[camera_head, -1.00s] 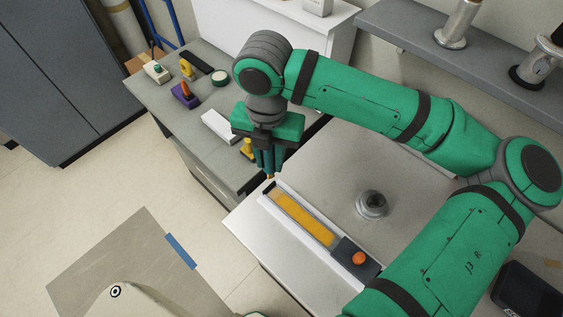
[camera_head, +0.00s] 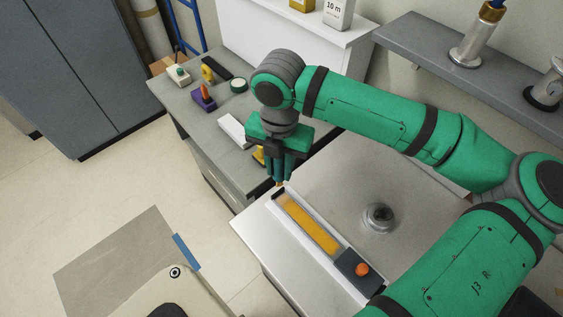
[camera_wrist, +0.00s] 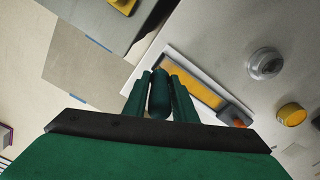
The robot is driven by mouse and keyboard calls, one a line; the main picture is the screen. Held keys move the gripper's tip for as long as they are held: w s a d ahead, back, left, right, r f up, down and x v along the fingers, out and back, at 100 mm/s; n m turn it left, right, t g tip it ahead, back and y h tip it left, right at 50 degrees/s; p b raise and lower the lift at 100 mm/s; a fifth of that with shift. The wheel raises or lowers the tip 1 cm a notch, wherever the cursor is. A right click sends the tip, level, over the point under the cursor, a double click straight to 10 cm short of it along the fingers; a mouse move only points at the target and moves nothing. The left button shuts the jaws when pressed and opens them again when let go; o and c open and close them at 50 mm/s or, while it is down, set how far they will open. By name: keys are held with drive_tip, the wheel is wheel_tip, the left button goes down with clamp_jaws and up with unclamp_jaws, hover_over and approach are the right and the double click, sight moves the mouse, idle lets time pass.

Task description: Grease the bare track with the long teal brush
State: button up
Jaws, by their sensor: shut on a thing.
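My gripper (camera_head: 283,168) is shut on the teal brush, whose dark teal handle (camera_wrist: 159,94) stands between the two fingers in the wrist view. A small tan tip shows below the fingers in the head view. It is at the upper left end of the track, and I cannot tell whether it touches. The track (camera_head: 311,228) is a long orange-yellow strip in a pale frame. A dark block (camera_head: 355,268) with an orange knob sits at its lower right end. The track also shows in the wrist view (camera_wrist: 199,90), partly hidden by the fingers.
A round metal fitting (camera_head: 379,218) stands on the pale worktop, right of the track. A grey side table (camera_head: 215,115) behind holds a purple block (camera_head: 203,101), a green round tin (camera_head: 239,86) and other small things. A grey shelf (camera_head: 425,48) runs along the back right.

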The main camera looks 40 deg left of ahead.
sight(279, 176)
drive_tip(key=shift+w+f, duration=0.15)
drive_tip(key=shift+f, duration=0.65)
drive_tip(key=shift+s+f, duration=0.25)
drive_tip(key=shift+f, duration=0.55)
wheel_tip(279, 176, down, 2)
drive_tip(key=shift+d+f, duration=0.1)
drive_tip(key=shift+f, duration=0.1)
drive_tip(key=shift+w+d+f, duration=0.1)
drive_tip(key=shift+d, duration=0.55)
drive_tip(key=shift+d+f, duration=0.15)
drive_tip(key=shift+d, duration=1.15)
drive_tip(key=shift+a, duration=1.75)
drive_tip(key=shift+a+r, duration=0.2)
drive_tip(key=shift+r, duration=0.4)
drive_tip(key=shift+a+r, duration=0.15)
drive_tip(key=shift+r, duration=0.4)
wheel_tip(279, 176, up, 2)
drive_tip(key=shift+w+r, duration=0.1)
drive_tip(key=shift+w, duration=0.05)
drive_tip(key=shift+s+d+r, duration=0.1)
drive_tip(key=shift+s+r, duration=0.05)
drive_tip(key=shift+r, duration=0.75)
drive_tip(key=shift+s+r, duration=0.1)
drive_tip(key=shift+r, duration=0.75)
drive_tip(key=shift+w, duration=0.1)
